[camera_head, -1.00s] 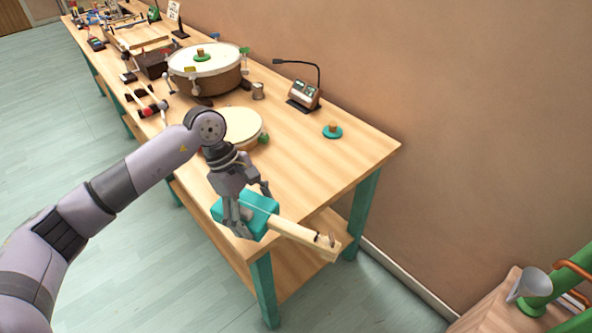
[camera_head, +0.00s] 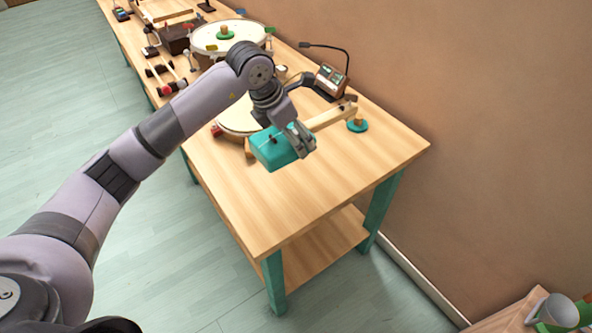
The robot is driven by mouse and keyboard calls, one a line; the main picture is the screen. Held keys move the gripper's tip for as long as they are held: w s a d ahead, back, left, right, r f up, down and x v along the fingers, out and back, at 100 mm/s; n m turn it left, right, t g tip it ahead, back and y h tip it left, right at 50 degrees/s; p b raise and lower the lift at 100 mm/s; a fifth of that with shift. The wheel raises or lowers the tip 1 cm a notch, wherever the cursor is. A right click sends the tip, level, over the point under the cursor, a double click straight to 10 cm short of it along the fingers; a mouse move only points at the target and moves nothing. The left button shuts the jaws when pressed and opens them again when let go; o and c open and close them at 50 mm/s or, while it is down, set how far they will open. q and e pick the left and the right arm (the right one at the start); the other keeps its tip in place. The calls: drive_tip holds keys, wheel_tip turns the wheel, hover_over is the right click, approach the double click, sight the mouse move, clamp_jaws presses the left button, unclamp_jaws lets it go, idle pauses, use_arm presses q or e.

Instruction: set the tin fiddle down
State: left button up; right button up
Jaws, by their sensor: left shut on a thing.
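The tin fiddle has a teal box body (camera_head: 272,150) and a pale wooden neck (camera_head: 330,117). My left gripper (camera_head: 300,143) is shut on the fiddle at the body, near where the neck begins. The neck points up and to the right, toward the desk lamp. The fiddle appears over the near part of the wooden table (camera_head: 300,200); I cannot tell whether it touches the top. The gripper hides part of the body. My right gripper is not in view.
A round drum (camera_head: 238,118) lies just behind the fiddle, partly hidden by my arm. A teal disc with a wooden knob (camera_head: 357,125) sits by the neck's end. A lamp-like device (camera_head: 328,82) stands behind. The table's near end is bare.

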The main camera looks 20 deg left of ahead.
sight(270, 147)
use_arm(q)
wheel_tip(270, 147, down, 8)
drive_tip(key=shift+f+p, duration=0.1)
drive_tip(key=shift+p, duration=0.3)
drive_tip(key=shift+w+f, duration=0.1)
drive_tip(key=shift+f, duration=0.5)
wheel_tip(270, 147, down, 4)
drive_tip(key=shift+f, duration=0.15)
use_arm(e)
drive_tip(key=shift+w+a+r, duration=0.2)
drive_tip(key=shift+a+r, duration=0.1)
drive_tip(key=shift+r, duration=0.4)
use_arm(q)
drive_tip(key=o, duration=1.4)
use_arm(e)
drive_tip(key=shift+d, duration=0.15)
use_arm(q)
drive_tip(key=b+v, duration=0.1)
drive_tip(key=v, duration=1.1)
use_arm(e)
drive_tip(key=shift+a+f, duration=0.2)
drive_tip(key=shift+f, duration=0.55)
